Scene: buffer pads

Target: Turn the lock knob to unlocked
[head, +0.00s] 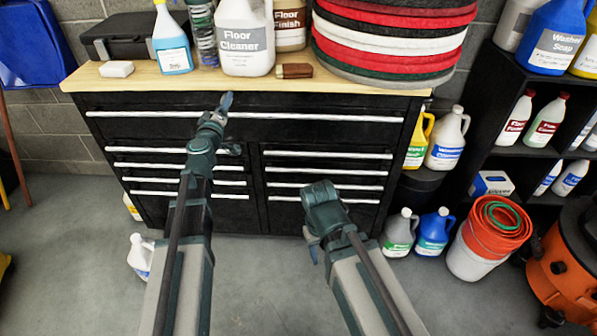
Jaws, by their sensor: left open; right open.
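The black tool cabinet (255,104) stands ahead, with a wide top drawer and two columns of smaller drawers with silver handles. I cannot make out a lock knob on it; it may be too small or hidden behind my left gripper. My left gripper (227,112) is in front of the wide top drawer, left of its middle, and looks empty. Whether it touches the drawer front, I cannot tell. My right gripper (312,250) is lower, in front of the right drawer column, pointing down, with its fingers partly hidden. It holds nothing that I can see.
On the wooden top (130,82) stand a floor cleaner jug (245,40), a spray bottle (172,45), a brush (294,71) and a stack of round pads (390,45). Jugs, a bucket (470,262) and an orange vacuum (565,265) stand at the right.

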